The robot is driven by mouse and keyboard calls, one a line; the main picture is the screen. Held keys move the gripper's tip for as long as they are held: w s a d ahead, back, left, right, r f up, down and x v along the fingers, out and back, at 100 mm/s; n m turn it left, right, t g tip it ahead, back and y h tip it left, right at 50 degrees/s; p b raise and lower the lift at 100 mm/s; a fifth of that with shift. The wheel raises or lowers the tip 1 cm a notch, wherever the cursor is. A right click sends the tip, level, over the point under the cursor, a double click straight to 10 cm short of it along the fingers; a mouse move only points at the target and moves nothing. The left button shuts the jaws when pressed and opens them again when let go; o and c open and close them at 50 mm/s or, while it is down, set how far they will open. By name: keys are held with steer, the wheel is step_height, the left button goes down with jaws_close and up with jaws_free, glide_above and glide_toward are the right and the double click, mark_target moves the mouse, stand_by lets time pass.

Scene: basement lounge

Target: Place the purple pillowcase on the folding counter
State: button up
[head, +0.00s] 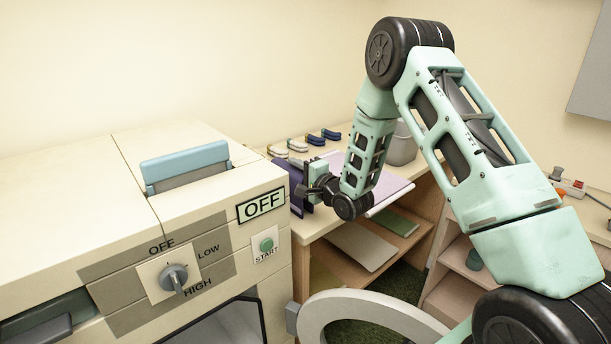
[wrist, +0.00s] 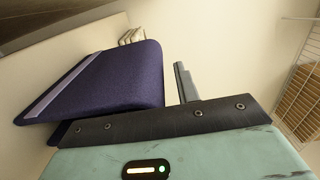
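The purple pillowcase (head: 297,186) is a dark, folded slab with a paler stripe, standing on edge at the left end of my gripper (head: 311,187). In the wrist view the purple pillowcase (wrist: 125,75) fills the left side, directly beyond the gripper's dark bar. One finger of my gripper (wrist: 185,83) shows, with a narrow gap to the cloth's right edge; the other finger is hidden. I cannot tell whether the fingers clamp the cloth. The folding counter (head: 312,222) lies under and around my gripper; whether the cloth touches its top is unclear.
A beige washing machine (head: 60,215) with a dial and start button stands at the left, beside the counter. Several coloured clips (head: 297,146) lie along the counter's back. A pale lilac sheet (head: 390,190) covers part of the counter behind my arm. Shelves with folded cloths (head: 360,243) are below.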

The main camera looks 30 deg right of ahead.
steer(key=s+d+b, duration=0.2)
steer(key=s+b, duration=0.1)
steer(key=s, duration=0.8)
steer(key=shift+s+d, duration=0.15)
steer(key=shift+s, duration=0.25)
